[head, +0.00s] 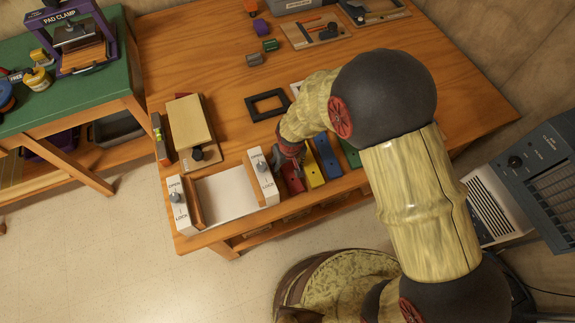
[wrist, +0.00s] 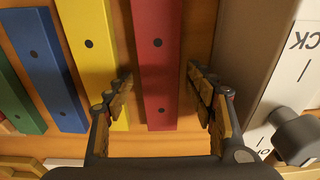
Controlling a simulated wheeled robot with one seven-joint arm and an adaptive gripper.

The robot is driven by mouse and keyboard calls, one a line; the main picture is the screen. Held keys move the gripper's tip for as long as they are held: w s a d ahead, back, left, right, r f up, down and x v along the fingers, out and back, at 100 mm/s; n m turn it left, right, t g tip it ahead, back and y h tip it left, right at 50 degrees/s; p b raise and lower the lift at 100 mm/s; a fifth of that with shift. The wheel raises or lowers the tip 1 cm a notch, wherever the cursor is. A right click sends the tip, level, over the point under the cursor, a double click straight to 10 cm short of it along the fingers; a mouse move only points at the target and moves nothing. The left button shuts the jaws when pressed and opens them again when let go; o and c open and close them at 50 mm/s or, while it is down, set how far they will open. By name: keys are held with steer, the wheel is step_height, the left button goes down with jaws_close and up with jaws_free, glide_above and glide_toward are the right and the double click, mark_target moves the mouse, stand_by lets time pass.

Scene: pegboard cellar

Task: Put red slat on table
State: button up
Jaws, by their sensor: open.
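The red slat (head: 293,180) lies at the left end of a row of coloured slats near the table's front edge, beside the white fixture. In the wrist view the red slat (wrist: 157,50) runs up the middle, with dark holes along it. My gripper (wrist: 158,84) is open, its two fingers on either side of the red slat. Whether they touch it cannot be told. In the head view my gripper (head: 292,152) is over the slat and hides part of it. The wooden table (head: 210,75) lies under the row.
A yellow slat (head: 313,172), a blue slat (head: 328,158) and a green slat (head: 350,153) lie right of the red one. The white fixture (head: 225,189) with knobs stands close on its left. A black frame (head: 266,105) lies behind. Bare table shows farther back left.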

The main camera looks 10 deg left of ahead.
mark_target(289, 172)
step_height(289, 172, up, 12)
steer(key=s+p, duration=0.1)
steer(key=p, duration=0.2)
steer(key=shift+s+d, duration=0.15)
steer(key=shift+d, duration=0.25)
steer(key=shift+r, duration=0.1)
steer(key=d+r+m+t, duration=0.1)
steer(key=d+r+m, duration=0.1)
steer(key=d+r, duration=0.65)
steer(key=d+r+m+t, duration=0.1)
steer(key=d+r, duration=0.5)
steer(key=r, duration=0.6)
steer(key=s+d+r+m+t, duration=0.2)
steer(key=s+d+r+m, duration=0.1)
steer(key=s+d+r, duration=0.7)
steer(key=s+d, duration=0.1)
steer(key=s, duration=0.2)
steer(key=shift+d+h, duration=0.35)
steer(key=shift+h, duration=0.05)
